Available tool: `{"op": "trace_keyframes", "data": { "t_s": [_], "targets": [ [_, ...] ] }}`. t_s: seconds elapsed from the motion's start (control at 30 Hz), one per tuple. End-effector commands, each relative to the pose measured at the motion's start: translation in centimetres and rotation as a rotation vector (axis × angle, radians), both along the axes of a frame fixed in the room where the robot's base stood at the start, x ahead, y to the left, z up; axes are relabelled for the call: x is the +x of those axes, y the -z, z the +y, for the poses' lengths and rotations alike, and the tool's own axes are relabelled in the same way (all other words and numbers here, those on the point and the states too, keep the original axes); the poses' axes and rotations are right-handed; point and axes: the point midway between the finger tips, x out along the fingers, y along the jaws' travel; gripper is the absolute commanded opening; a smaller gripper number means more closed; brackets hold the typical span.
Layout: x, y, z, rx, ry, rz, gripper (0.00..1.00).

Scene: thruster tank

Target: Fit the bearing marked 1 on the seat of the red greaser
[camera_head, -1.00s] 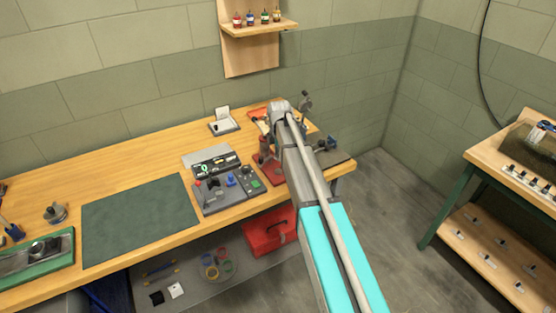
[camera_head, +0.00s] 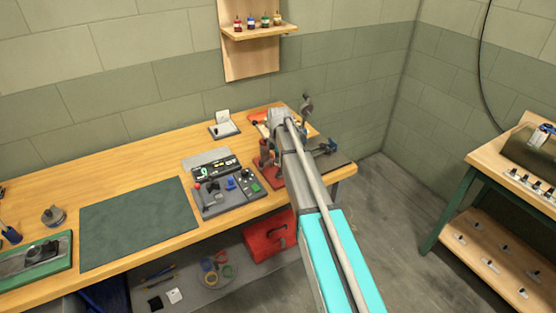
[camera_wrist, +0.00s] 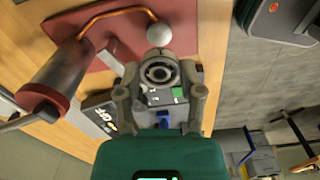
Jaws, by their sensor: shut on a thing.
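My gripper (camera_wrist: 160,94) is shut on a grey ring-shaped bearing (camera_wrist: 158,73) with a dark centre, held between the two fingertips. I cannot read a number on the bearing. In the head view the greaser (camera_head: 267,158) is partly behind my arm, which hides the gripper and bearing. I cannot make out the seat.
A control panel (camera_head: 227,192) with a display stands left of the greaser. A dark green mat (camera_head: 139,221) lies bare on the bench. A red toolbox (camera_head: 268,236) sits on the lower shelf.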

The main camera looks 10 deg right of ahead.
Motion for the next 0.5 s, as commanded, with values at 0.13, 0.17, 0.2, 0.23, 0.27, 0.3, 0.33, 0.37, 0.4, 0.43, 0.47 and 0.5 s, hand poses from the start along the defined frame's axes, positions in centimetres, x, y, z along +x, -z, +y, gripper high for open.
{"op": "trace_keyframes", "data": {
  "t_s": [0.13, 0.17, 0.2, 0.23, 0.27, 0.3, 0.33, 0.37, 0.4, 0.43, 0.47, 0.5],
  "targets": [
    [0.0, 1.0, 0.0, 0.0, 0.0, 0.0, 0.02],
    [0.0, 1.2, 0.0, 0.0, 0.0, 0.0, 0.02],
    [0.0, 1.4, 0.0, 0.0, 0.001, 0.0, 0.02],
    [0.0, 1.5, -0.1, 0.0, 0.001, 0.0, 0.02],
    [0.0, 1.7, -0.1, 0.0, 0.001, 0.0, 0.02],
    [0.0, 1.9, -0.1, 0.0, 0.001, 0.0, 0.02],
    [0.0, 2.0, -0.1, 0.0, 0.001, 0.0, 0.02],
    [0.0, 2.2, -0.1, 0.0, 0.001, 0.0, 0.02],
    [0.0, 2.4, -0.1, 0.0, 0.001, 0.0, 0.02],
    [0.0, 2.5, -0.1, 0.0, 0.001, 0.0, 0.02],
    [0.0, 2.7, -0.1, 0.0, 0.001, 0.0, 0.02],
    [0.0, 2.8, -0.1, 0.0, 0.001, 0.0, 0.02]
  ]
}}
